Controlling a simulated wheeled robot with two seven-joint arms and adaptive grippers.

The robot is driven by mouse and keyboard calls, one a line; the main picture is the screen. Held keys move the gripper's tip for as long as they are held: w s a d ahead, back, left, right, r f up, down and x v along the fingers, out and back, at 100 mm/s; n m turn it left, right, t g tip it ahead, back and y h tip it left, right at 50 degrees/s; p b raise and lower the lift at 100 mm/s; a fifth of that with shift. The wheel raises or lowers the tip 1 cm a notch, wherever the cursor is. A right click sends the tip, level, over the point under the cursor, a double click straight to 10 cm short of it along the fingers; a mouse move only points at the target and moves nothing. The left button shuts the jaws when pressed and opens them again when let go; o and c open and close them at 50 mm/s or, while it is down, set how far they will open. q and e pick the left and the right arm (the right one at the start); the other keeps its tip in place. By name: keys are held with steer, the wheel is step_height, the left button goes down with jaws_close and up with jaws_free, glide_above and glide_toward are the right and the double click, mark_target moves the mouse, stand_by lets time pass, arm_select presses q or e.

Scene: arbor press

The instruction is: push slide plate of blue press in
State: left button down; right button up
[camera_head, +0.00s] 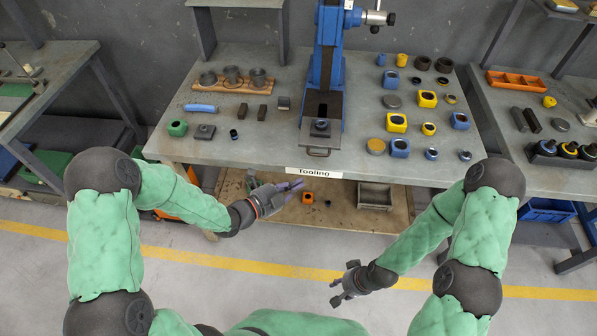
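The blue press (329,52) stands at the back middle of the grey workbench. Its slide plate (319,138) sticks out at the front of the press base, with a handle loop at its front end near the bench edge and a small dark part (321,125) on it. My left gripper (290,187) is below and left of the plate, in front of the bench edge and apart from it. Its purple-tinted fingers look parted, with nothing seen between them. My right gripper (343,289) is low in the view, over the floor, with its fingers apart and empty.
The workbench (244,150) carries several blue, yellow and black fittings right of the press and several small parts left of it. A "Tooling" label (314,173) is on its front edge.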

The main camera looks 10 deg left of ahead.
arm_select(q)
steer(key=w+d+f+m+b, duration=0.1)
steer(key=w+d, duration=0.5)
steer(key=w, duration=0.4)
steer(key=shift+w+d+f+b, duration=0.15)
steer(key=shift+w+b, duration=0.1)
steer(key=shift+b, duration=0.05)
